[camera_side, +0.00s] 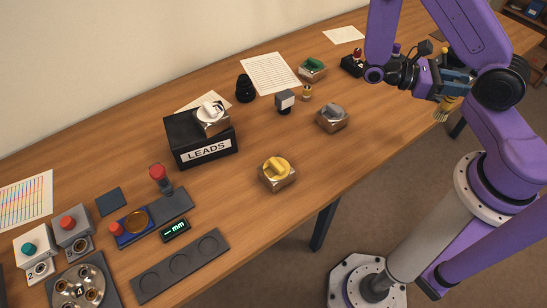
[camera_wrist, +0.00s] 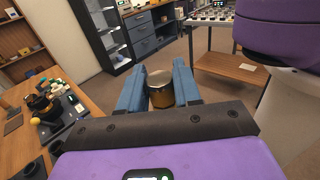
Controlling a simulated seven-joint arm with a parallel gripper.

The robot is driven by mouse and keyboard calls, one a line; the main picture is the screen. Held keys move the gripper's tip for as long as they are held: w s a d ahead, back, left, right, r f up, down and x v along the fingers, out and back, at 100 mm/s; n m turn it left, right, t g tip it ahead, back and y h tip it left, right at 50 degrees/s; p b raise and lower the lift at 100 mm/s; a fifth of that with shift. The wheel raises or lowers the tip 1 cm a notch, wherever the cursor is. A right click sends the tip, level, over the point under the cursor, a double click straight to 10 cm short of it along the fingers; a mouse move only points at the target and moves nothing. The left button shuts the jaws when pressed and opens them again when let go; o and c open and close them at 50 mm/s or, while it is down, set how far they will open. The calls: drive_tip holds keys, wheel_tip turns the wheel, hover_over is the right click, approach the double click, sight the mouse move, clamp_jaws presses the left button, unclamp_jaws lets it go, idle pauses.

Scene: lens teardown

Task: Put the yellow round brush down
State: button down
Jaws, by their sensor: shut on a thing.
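My gripper (camera_side: 455,86) is at the upper right of the side view, near the right edge of the table and above the floor side. Its two blue fingers are shut on the yellow round brush (camera_side: 443,112), which hangs below them with its yellowish end downward. In the wrist view the brush (camera_wrist: 161,92) shows as a short gold-brown cylinder between the blue fingers of my gripper (camera_wrist: 159,78). The brush appears clear of the table. Its lower end is hidden in the wrist view.
The wooden table (camera_side: 360,165) holds metal blocks with a yellow knob (camera_side: 276,168), a grey top (camera_side: 332,116) and a green top (camera_side: 313,68). A black LEADS box (camera_side: 200,140) stands left of them. A dark stand (camera_side: 352,66) is near my gripper.

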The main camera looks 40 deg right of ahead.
sight(446, 105)
drive_tip(key=w+a+r+m+t+y, duration=0.15)
drive_tip(key=a+m+t+y, duration=0.35)
drive_tip(key=a+m+y, duration=1.25)
drive_tip(key=w+a+r+m+t+y, duration=0.1)
drive_tip(key=w+a+m+t+y, duration=0.25)
drive_tip(key=a+m+y, duration=1.4)
drive_tip(key=w+a+f+n+t+h, duration=0.2)
drive_tip(key=w+a+f+n, duration=0.2)
drive_tip(key=a, duration=0.5)
drive_tip(key=w+a+f+n+t+h, duration=0.2)
drive_tip(key=w+a+f+n, duration=0.2)
drive_tip(key=a+f, duration=0.5)
drive_tip(key=shift+w+a+t+h, duration=0.4)
drive_tip(key=shift+w+a, duration=0.3)
drive_tip(key=shift+w, duration=0.45)
drive_tip(key=shift+f, duration=0.2)
